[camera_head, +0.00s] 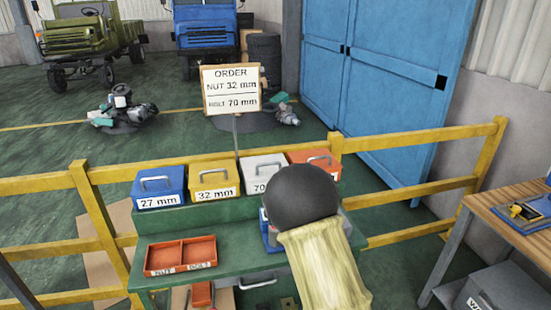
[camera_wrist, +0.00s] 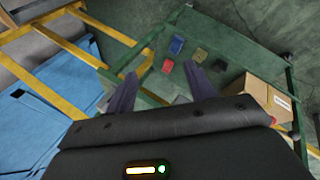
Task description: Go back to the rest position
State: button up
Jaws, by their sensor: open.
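My gripper (camera_wrist: 161,69) is open in the wrist view, its two dark fingers wide apart with nothing visible between them. In the head view my arm covers the right part of the green workbench (camera_head: 215,226) and hides the gripper. On the bench's raised back shelf stand a blue 27 mm box (camera_head: 158,188), a yellow 32 mm box (camera_head: 214,181), a grey box marked 70 (camera_head: 263,172) and an orange box (camera_head: 315,160), partly hidden by my arm. An orange two-compartment tray (camera_head: 180,256), labelled NUT and BOLT, lies on the bench and looks empty.
An order sign (camera_head: 231,89) reads nut 32 mm, bolt 70 mm. A yellow railing (camera_head: 420,136) runs behind the bench. A wooden table (camera_head: 515,215) stands at right. A cardboard box (camera_wrist: 262,100) shows in the wrist view. Trucks and blue doors (camera_head: 385,80) are farther back.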

jog(key=s+a+r+m+g+y, duration=0.1)
jog(key=s+r+m, duration=0.3)
jog(key=r, duration=0.4)
jog(key=s+a+r+m+g+y, duration=0.1)
jog(key=s+r+m+g+y, duration=0.1)
jog(key=s+r+m, duration=0.2)
notch_tip(320, 180, up, 4)
jog(key=shift+s+a+f+m+p, duration=0.1)
jog(key=shift+s+a+m+p, duration=0.25)
jog(key=shift+s, duration=0.85)
jog(key=shift+d, duration=0.1)
